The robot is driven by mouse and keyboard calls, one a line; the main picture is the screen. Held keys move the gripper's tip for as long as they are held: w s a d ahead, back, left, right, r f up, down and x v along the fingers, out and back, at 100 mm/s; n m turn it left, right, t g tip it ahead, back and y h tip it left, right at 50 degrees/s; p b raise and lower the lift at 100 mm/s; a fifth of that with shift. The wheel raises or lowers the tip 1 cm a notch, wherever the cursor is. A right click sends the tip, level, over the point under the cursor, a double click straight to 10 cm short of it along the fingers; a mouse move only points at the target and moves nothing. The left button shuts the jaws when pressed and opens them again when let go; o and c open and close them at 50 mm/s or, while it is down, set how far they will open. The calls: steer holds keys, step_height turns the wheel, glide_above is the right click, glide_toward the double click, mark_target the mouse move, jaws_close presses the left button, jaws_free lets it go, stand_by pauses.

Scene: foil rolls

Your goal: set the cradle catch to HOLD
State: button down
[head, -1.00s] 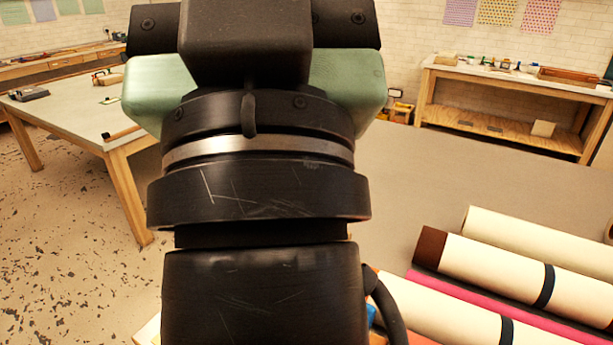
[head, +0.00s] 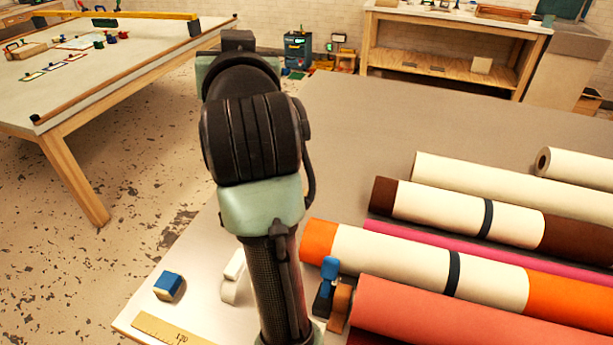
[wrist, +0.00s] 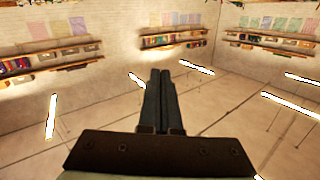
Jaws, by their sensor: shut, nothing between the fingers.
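A small blue lever-like piece (head: 328,272) stands beside a brown-orange block (head: 340,306) at the left ends of the rolls in the head view. It looks like the cradle catch, but I cannot read a HOLD mark or tell its setting. My arm partly covers the area just left of it. My gripper (wrist: 163,75) shows in the wrist view with its two dark fingers together and nothing between them. It points out into the room, and no catch or roll shows in that view. The fingers cannot be made out in the head view.
Several rolls lie on the grey table (head: 400,115), among them a cream-and-orange roll (head: 400,255) and a coral roll (head: 470,318). A blue block (head: 169,286), a white piece (head: 231,285) and a ruler (head: 165,333) lie near the front-left edge. The table's far part is bare.

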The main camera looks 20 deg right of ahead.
steer(key=w+d+f+m+g+p, duration=0.1)
steer(key=w+d+f+g, duration=0.15)
steer(key=f, duration=0.25)
steer(key=w+d+f+m+g+p, duration=0.1)
steer(key=d+f+g, duration=0.1)
steer(key=f+g, duration=0.25)
steer(key=m+g+p, duration=0.3)
steer(key=g+p, duration=0.2)
steer(key=g, duration=0.7)
glide_above(336, 250)
step_height(336, 250, down, 15)
steer(key=shift+s+a+y, duration=0.15)
steer(key=shift+s+y, duration=0.15)
steer(key=shift+s, duration=0.15)
steer(key=shift+f, duration=0.1)
steer(key=f, duration=0.3)
steer(key=f+p, duration=0.1)
steer(key=f, duration=0.6)
steer(key=shift+s+a+p, duration=0.25)
steer(key=shift+s+p, duration=0.05)
steer(key=shift+s, duration=0.1)
